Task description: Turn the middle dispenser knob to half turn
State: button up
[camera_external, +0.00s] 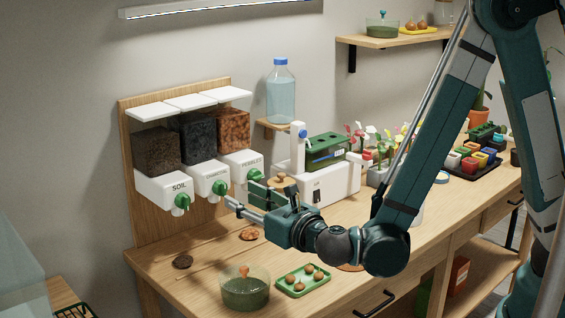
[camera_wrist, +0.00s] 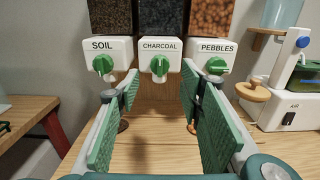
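The three-part dispenser shows white boxes labelled SOIL, CHARCOAL and PEBBLES, each with a green knob. The middle knob (camera_wrist: 159,67) is on the CHARCOAL box (camera_wrist: 160,49); it also shows in the external view (camera_external: 219,187). In the wrist view its grip looks about upright. My gripper (camera_wrist: 158,98) is open and empty, its green-padded fingers pointing at the dispenser. The middle knob lies beyond the fingertips, centred between them. In the external view my gripper (camera_external: 243,191) is just in front of the dispenser, near the CHARCOAL and PEBBLES boxes; any contact is unclear there.
The soil knob (camera_wrist: 103,64) and pebbles knob (camera_wrist: 216,65) sit close on either side. Small dark (camera_external: 182,261) and orange-brown (camera_external: 249,235) round patches lie on the bench below.

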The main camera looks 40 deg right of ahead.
aim_at(225, 189)
jog(key=shift+w+b, duration=0.5)
jog(key=shift+w, duration=3.35)
jog(key=c, duration=0.9)
